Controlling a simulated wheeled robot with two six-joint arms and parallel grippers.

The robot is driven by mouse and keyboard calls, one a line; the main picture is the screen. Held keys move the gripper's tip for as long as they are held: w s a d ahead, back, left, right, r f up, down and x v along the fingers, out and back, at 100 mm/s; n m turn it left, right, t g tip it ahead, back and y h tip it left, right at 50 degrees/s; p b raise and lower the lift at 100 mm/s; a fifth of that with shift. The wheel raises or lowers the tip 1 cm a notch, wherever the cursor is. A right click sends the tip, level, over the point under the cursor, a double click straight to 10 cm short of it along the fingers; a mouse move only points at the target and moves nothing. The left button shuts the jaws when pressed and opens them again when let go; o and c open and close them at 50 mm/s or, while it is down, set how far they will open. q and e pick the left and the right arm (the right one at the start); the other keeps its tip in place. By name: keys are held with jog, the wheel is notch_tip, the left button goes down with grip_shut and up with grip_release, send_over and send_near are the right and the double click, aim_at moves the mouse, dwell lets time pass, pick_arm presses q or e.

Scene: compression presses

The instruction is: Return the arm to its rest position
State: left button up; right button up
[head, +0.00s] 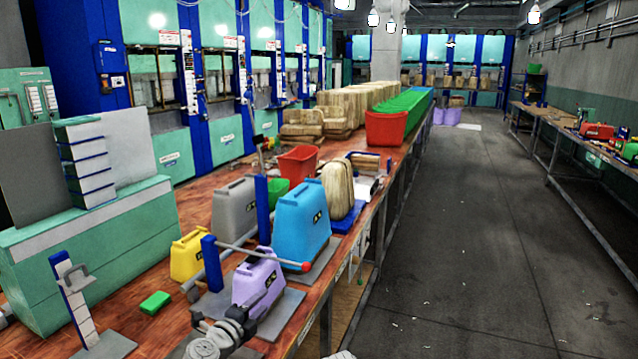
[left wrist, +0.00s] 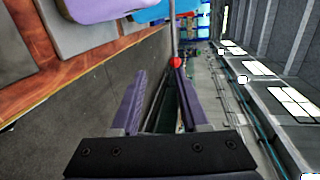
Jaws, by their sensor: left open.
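My left gripper (head: 238,322) shows low in the head view, in front of the purple canister (head: 258,282) at the near end of the bench. In the left wrist view its two fingers (left wrist: 162,88) stand apart with nothing held between them. A red ball (head: 305,266) sits on the end of a grey lever bar. In the left wrist view the red ball (left wrist: 176,62) appears just beyond the fingertips, apart from them as far as I can tell. My right gripper is not seen.
The wooden bench (head: 130,325) carries a blue canister (head: 301,225), a grey one (head: 234,212), a yellow one (head: 188,255) and a green block (head: 155,302). A red bin (head: 386,128) stands farther back. The floor aisle (head: 450,240) to the right is clear.

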pick_arm(q)
jog(key=s+d+f+n+g+p, duration=0.2)
jog(key=s+d+f+n+g, duration=0.5)
jog(key=s+d+f+g, duration=0.45)
jog(key=s+a+f+n+g+y+p, duration=0.2)
jog(key=s+n+y, duration=0.4)
jog(key=s+n, duration=0.5)
jog(key=shift+s+a+n+g+y, duration=0.3)
jog(key=shift+s+a+g+y, duration=0.15)
jog(key=shift+a+g, duration=0.3)
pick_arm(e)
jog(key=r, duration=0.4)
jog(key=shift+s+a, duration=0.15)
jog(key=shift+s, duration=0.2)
